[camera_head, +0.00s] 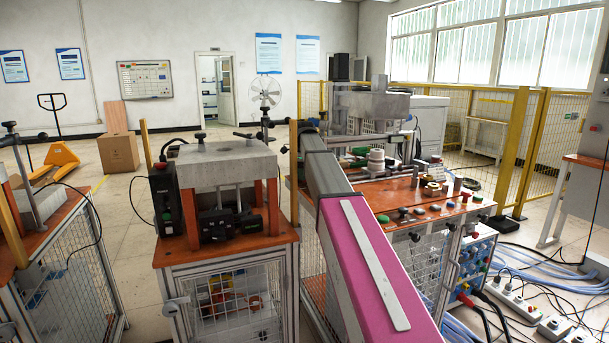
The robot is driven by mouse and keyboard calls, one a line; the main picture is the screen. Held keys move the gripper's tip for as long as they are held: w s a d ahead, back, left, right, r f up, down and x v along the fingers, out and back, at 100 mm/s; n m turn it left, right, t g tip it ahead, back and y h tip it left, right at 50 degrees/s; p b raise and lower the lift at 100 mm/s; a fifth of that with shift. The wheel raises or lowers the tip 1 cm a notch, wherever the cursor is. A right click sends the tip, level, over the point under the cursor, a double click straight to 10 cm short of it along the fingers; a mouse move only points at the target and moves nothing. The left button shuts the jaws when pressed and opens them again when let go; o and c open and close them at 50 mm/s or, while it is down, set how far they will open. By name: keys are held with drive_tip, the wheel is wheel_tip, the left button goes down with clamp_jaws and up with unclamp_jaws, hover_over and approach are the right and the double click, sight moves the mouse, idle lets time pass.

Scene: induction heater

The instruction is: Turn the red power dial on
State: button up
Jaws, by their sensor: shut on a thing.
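I cannot make out a red power dial for certain. My pink and grey arm reaches from the bottom middle up toward the bench's back left. My gripper cannot be made out; it seems hidden beyond my arm links and the bench equipment.
A second orange-topped bench (170,256) with a press and a black control box (166,200) stands left of my arm. Yellow fencing (519,150) is behind on the right. Cables and power strips (520,305) cover the floor at lower right. Open floor shows at left.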

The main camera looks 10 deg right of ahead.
drive_tip(key=shift+m, duration=1.1)
drive_tip(key=o, duration=0.9)
wheel_tip(320, 180, up, 11)
drive_tip(key=shift+f, duration=0.1)
